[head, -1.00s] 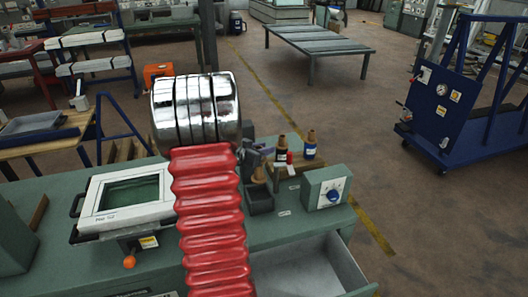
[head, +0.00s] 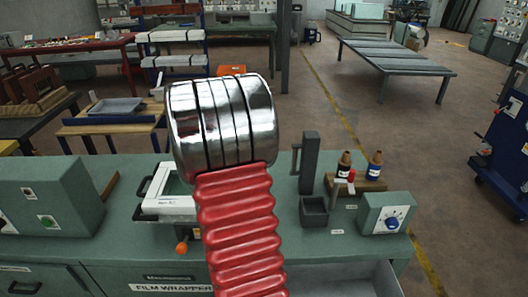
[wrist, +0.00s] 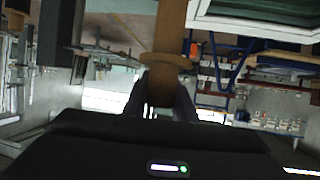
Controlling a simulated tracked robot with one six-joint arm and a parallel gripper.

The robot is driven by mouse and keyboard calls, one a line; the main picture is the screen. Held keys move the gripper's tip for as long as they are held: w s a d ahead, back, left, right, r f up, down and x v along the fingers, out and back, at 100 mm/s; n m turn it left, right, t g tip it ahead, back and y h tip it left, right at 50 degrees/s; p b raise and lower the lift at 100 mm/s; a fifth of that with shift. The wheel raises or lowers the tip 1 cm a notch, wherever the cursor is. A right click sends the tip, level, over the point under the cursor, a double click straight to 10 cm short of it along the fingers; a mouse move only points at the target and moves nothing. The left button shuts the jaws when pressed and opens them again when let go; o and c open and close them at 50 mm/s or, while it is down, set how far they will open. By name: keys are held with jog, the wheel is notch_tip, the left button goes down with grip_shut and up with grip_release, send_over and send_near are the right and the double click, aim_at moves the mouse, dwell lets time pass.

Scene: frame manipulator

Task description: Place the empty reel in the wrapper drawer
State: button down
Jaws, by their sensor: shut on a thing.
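My gripper (wrist: 165,95) shows in the wrist view, its dark fingers shut on a brown spool-like piece with a flange, which looks like the empty reel (wrist: 168,60). In the head view my red and chrome arm hides the gripper and reel. The wrapper drawer (head: 335,280) stands open at the bottom of the head view, right of my arm, and is partly cut off by the frame. Its front is out of view. A FILM WRAPPER label (head: 170,288) is on the bench front, left of my arm.
On the green bench stand a white-framed lid (head: 165,190), an upright grey bracket (head: 308,163), a small dark bin (head: 314,211), two bottles on a wooden stand (head: 360,185) and a dial box (head: 388,215).

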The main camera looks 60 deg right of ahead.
jog(key=w+a+n+t+y, duration=0.35)
jog(key=w+a, duration=0.45)
jog(key=a, duration=0.4)
jog(key=w+a+n+t+y, duration=0.2)
jog(key=w+a+n+t, duration=0.15)
jog(key=w+a, duration=0.65)
jog(key=a+f+n+t+y, duration=0.1)
jog(key=a+n+y, duration=0.5)
jog(key=a, duration=2.4)
jog(key=shift+w+f+n+t+y, duration=0.3)
jog(key=shift+f+n+y, duration=0.1)
jog(key=shift+f+y, duration=0.35)
jog(key=shift+s+f, duration=0.1)
jog(key=shift+s, duration=0.05)
